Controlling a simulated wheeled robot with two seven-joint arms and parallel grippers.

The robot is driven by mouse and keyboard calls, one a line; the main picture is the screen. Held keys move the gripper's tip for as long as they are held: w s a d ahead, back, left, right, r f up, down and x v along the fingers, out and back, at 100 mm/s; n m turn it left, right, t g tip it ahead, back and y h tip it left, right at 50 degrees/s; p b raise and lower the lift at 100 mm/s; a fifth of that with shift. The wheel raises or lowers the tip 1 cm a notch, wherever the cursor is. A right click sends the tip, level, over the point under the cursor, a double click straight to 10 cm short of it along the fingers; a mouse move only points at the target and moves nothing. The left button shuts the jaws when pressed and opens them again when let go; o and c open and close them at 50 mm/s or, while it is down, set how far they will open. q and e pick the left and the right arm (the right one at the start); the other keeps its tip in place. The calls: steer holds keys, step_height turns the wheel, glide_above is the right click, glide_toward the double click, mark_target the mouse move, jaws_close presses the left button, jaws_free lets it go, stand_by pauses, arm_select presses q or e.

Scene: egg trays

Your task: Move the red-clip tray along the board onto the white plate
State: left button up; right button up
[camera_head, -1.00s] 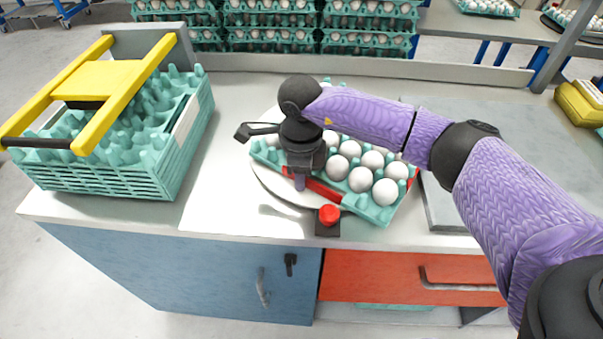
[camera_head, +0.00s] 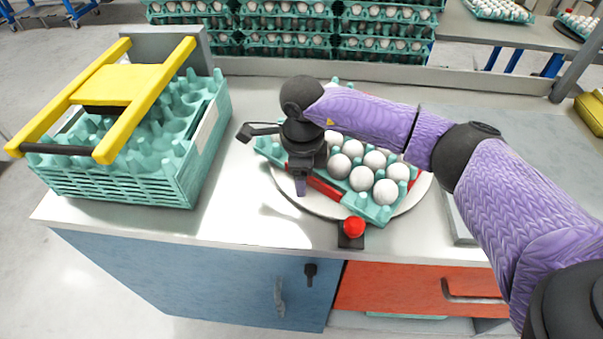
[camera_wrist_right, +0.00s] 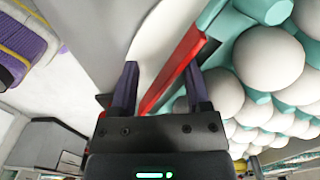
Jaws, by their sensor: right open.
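The red-clip tray (camera_head: 379,212) is teal, holds several white eggs and has a red clip (camera_head: 325,188) along its front-left side. It lies over the round white plate (camera_head: 290,197), whose rim shows at the front left and at the right. The tray's front corner reaches about the plate's rim. My right gripper (camera_head: 301,187) points down at the clip side of the tray, partly hidden by its own wrist. In the right wrist view the gripper (camera_wrist_right: 160,88) is open, with the red clip (camera_wrist_right: 172,72) running between its fingers; contact is unclear. My left gripper is out of view.
A teal crate (camera_head: 120,186) with yellow handles stands at the left of the white counter (camera_head: 240,215). A red button (camera_head: 354,227) on a dark base sits in front of the plate. A grey board (camera_head: 464,225) lies at the right, partly behind my arm. Egg-tray stacks stand behind.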

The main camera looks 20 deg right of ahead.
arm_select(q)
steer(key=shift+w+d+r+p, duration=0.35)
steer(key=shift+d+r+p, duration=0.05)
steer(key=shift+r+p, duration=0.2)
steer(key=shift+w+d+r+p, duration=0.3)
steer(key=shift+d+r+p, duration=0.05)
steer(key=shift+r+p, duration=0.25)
arm_select(e)
step_height(320, 180, up, 10)
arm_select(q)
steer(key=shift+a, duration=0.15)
